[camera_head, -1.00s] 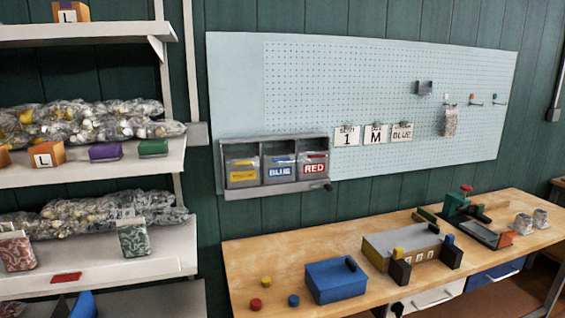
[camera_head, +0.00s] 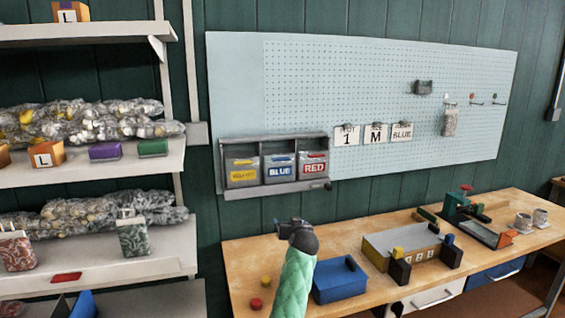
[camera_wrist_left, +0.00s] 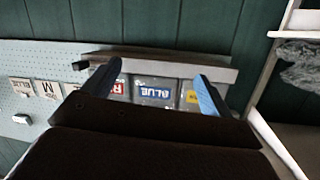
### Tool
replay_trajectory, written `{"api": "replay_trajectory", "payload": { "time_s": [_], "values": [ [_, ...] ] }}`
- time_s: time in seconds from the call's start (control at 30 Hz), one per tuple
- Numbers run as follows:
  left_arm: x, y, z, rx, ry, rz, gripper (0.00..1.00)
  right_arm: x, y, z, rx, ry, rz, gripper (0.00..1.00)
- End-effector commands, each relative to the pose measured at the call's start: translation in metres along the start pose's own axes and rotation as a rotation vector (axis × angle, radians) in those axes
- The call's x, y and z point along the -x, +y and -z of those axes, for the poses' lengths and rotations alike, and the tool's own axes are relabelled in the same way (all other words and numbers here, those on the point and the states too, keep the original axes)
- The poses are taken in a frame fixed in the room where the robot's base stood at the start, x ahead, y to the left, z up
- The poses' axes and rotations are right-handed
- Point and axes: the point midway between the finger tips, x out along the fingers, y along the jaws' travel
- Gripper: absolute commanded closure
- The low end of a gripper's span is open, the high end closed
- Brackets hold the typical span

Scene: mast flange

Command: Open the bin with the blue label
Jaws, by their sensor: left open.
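A grey three-compartment bin rack (camera_head: 273,140) hangs at the lower left of the pegboard. Its middle bin with the blue label (camera_head: 281,172) sits between the yellow-labelled bin (camera_head: 242,175) and the red-labelled bin (camera_head: 312,168). In the left wrist view the blue-labelled bin (camera_wrist_left: 153,92) shows upside down between my fingers, its lower part seen beyond the gripper body. My left gripper (camera_head: 290,226) is below and in front of the rack, apart from it. It is open and empty, with blue-grey fingers (camera_wrist_left: 158,86) pointing toward the rack. My right gripper is out of view.
A wooden workbench (camera_head: 345,225) below holds a blue box (camera_head: 340,281), a grey-topped unit (camera_head: 402,242) and yellow and red round pieces. Shelves (camera_head: 110,172) with bagged goods stand at the left. Cards (camera_head: 375,134) hang right of the rack.

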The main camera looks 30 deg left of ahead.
Motion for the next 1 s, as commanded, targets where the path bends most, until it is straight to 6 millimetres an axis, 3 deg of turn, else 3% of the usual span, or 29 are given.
{"api": "replay_trajectory", "payload": {
  "time_s": [0.03, 0.2, 0.4, 0.53, 0.73, 1.0],
  "values": [
    [-0.010, 0.000, 0.027, 0.025, 0.029, 0.017, 0.15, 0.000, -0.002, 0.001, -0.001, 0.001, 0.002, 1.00],
    [-0.036, -0.005, 0.102, 0.087, 0.119, 0.069, 0.15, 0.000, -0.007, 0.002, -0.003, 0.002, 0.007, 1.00],
    [-0.053, -0.011, 0.165, 0.138, 0.191, 0.107, 0.15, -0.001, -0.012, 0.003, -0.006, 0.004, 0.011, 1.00],
    [-0.058, -0.013, 0.187, 0.154, 0.215, 0.118, 0.15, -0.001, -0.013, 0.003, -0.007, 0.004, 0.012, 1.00],
    [-0.065, -0.014, 0.197, 0.158, 0.224, 0.122, 0.15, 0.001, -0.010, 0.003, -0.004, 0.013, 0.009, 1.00],
    [-0.093, -0.019, 0.206, 0.158, 0.223, 0.123, 0.15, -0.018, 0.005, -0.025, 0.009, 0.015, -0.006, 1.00]
  ]
}}
